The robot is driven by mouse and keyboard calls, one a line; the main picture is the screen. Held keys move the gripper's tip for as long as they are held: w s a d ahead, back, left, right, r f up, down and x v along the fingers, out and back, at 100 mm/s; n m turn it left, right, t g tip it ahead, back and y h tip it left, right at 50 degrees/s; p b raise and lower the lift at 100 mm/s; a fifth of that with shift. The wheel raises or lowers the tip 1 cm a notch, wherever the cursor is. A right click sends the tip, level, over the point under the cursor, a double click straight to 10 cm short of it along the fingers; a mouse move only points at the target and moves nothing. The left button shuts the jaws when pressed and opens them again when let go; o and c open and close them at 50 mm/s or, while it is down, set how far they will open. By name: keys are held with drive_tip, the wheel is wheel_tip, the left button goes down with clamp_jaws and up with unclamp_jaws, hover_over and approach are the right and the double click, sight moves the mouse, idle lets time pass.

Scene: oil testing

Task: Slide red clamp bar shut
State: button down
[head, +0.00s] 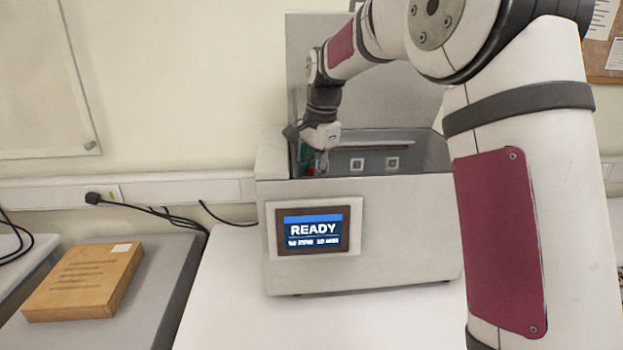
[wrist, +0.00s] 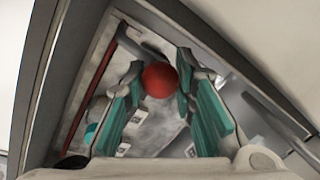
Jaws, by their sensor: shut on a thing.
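The red clamp bar shows as a round red knob (wrist: 159,80) between my fingertips in the wrist view, with a long dark red strip (wrist: 93,85) along the left inside of the machine. My gripper (wrist: 158,84) has teal finger pads and is shut on the red knob. In the head view my gripper (head: 312,166) reaches down into the left end of the open grey machine (head: 365,205). A little red shows beside the fingers there; most of the clamp bar is hidden by the gripper and the machine's front wall.
The machine's lid (head: 305,60) stands raised behind my arm. A lit screen (head: 312,231) on the front reads READY. The chamber walls stand close around my gripper. A wooden box (head: 85,282) lies on a grey surface at left, with cables behind it.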

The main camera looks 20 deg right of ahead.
drive_tip(key=shift+w, duration=0.6)
drive_tip(key=shift+d+r, duration=0.1)
drive_tip(key=c, duration=1.6)
unclamp_jaws()
drive_tip(key=r, duration=0.4)
drive_tip(key=s+r, duration=0.1)
drive_tip(key=r, duration=0.2)
drive_tip(key=s+d+r, duration=0.1)
drive_tip(key=r, duration=0.3)
drive_tip(key=shift+s+r, duration=0.1)
drive_tip(key=shift+r, duration=0.25)
